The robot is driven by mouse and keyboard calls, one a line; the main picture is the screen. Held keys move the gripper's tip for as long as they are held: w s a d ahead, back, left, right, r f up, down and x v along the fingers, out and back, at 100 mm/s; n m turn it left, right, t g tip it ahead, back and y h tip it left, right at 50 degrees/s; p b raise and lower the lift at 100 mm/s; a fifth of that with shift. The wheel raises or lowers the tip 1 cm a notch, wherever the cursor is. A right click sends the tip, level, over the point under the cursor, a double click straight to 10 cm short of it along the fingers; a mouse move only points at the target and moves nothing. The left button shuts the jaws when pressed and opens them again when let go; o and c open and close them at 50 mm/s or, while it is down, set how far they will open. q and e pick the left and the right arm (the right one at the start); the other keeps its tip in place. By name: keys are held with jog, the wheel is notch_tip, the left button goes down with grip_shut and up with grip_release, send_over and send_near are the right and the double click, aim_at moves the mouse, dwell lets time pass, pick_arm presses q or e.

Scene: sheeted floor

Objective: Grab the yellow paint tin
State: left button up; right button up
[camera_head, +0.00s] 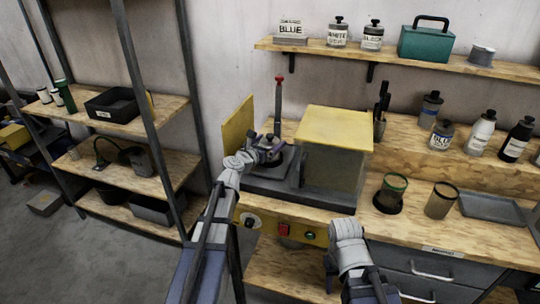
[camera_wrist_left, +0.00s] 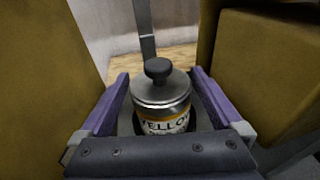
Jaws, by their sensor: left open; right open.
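The yellow paint tin (camera_wrist_left: 163,105) shows in the left wrist view, upright, with a grey metal lid, a dark round knob and a label whose visible letters read "YELLO". My left gripper (camera_wrist_left: 160,98) is open, with one purple finger on each side of the tin; I cannot tell whether either touches it. In the head view my left gripper (camera_head: 268,152) is at the machine on the bench and mostly covers the tin.
A yellow-topped box (camera_head: 336,126) stands close right of my left gripper, and a yellow panel (camera_head: 238,122) stands to its left. A red-topped post (camera_head: 278,100) rises behind. Several bottles, two cups and a grey tray (camera_head: 492,207) are on the right bench.

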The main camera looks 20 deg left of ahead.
pick_arm(q)
jog(key=shift+w, duration=0.2)
grip_shut()
dwell(0.7)
